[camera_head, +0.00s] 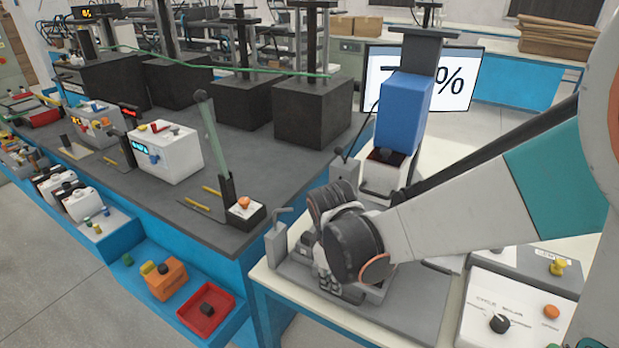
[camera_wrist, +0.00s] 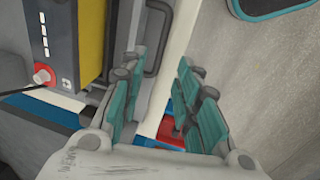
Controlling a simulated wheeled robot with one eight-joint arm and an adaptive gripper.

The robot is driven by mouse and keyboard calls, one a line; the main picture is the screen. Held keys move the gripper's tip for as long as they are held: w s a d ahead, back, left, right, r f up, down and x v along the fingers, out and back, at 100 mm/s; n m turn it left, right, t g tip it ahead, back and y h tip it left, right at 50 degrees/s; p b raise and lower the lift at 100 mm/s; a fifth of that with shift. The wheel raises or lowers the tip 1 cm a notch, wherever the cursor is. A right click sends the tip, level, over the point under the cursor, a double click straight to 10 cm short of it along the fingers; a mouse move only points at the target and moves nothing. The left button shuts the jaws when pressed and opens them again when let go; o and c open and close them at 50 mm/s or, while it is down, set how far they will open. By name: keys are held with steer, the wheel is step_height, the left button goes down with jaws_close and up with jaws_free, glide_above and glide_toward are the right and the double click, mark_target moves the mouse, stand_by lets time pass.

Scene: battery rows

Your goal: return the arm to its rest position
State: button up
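My arm (camera_head: 450,215), white with a teal band, reaches in from the right in the head view. Its dark wrist joint (camera_head: 350,245) is bent over the grey plate on the white table. In the head view the fingers are largely hidden behind the wrist. In the wrist view my gripper (camera_wrist: 158,72) has its two teal-padded fingers spread apart, with nothing seen held between them. Beyond the fingers are a metal handle (camera_wrist: 158,45), a pale edge and a red thing (camera_wrist: 172,130) lower down.
A blue block (camera_head: 403,112) stands on a fixture close behind the wrist. A metal bracket (camera_head: 277,242) stands left of it. A control box with a knob (camera_head: 498,323) sits at the right. The dark bench (camera_head: 240,225) is on the left, with a red tray (camera_head: 206,308) below its edge.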

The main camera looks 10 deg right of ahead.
steer(key=s+d+r+m+t, duration=0.2)
steer(key=s+d+r+m, duration=0.2)
steer(key=s+r+m, duration=0.1)
steer(key=s+d+r+m+t+y, duration=0.1)
steer(key=s+d+r+m+t, duration=0.2)
steer(key=r, duration=0.6)
steer(key=s+d+m, duration=0.2)
steer(key=s+m, duration=0.1)
steer(key=shift+s+r, duration=0.2)
steer(key=shift+s, duration=0.15)
stand_by(0.5)
